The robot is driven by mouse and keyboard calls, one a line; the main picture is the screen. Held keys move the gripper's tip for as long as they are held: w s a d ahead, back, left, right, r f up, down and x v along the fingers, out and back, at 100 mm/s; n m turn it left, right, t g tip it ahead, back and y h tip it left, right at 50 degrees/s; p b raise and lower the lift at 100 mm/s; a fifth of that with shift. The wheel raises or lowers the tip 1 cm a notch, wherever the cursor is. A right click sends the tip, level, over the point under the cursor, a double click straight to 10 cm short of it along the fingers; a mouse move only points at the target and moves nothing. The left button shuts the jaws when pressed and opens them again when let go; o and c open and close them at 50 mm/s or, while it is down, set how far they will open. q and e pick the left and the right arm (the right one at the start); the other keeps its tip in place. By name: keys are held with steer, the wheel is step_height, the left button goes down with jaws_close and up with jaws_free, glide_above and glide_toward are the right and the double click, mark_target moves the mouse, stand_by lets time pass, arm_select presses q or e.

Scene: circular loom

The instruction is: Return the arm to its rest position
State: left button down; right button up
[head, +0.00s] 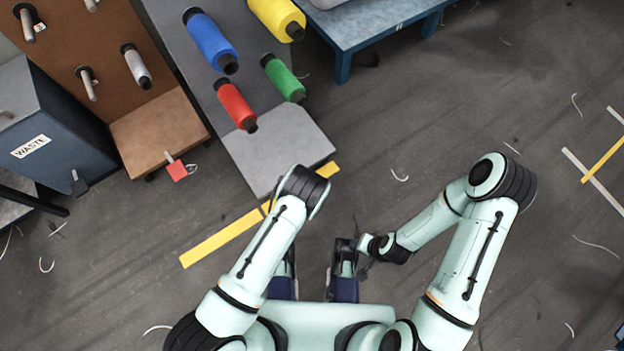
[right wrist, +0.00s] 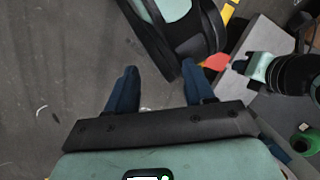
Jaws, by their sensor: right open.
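My right arm comes in from the right in the head view, its elbow raised and its forearm folded back toward my body. Its gripper end (head: 345,262) is low near my front. In the right wrist view the gripper (right wrist: 160,92) has two dark blue fingers spread wide, with floor between them and nothing held. My left arm (head: 262,245) is bent, its elbow near the grey table's front corner. Its lower part folds back beneath the upper arm, so its fingers cannot be made out.
A grey table (head: 282,150) holds blue (head: 210,40), yellow (head: 277,17), red (head: 236,104) and green (head: 283,77) spools. A brown peg stand (head: 160,130) and a WASTE bin (head: 60,120) are left. A blue-grey table (head: 372,22) is behind. The right floor is open, with thread scraps.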

arm_select(q)
steer(key=shift+s+r, duration=0.15)
steer(key=shift+r, duration=0.25)
arm_select(e)
steer(key=shift+s+a+r, duration=0.1)
steer(key=shift+s+r, duration=0.1)
steer(key=shift+s, duration=0.45)
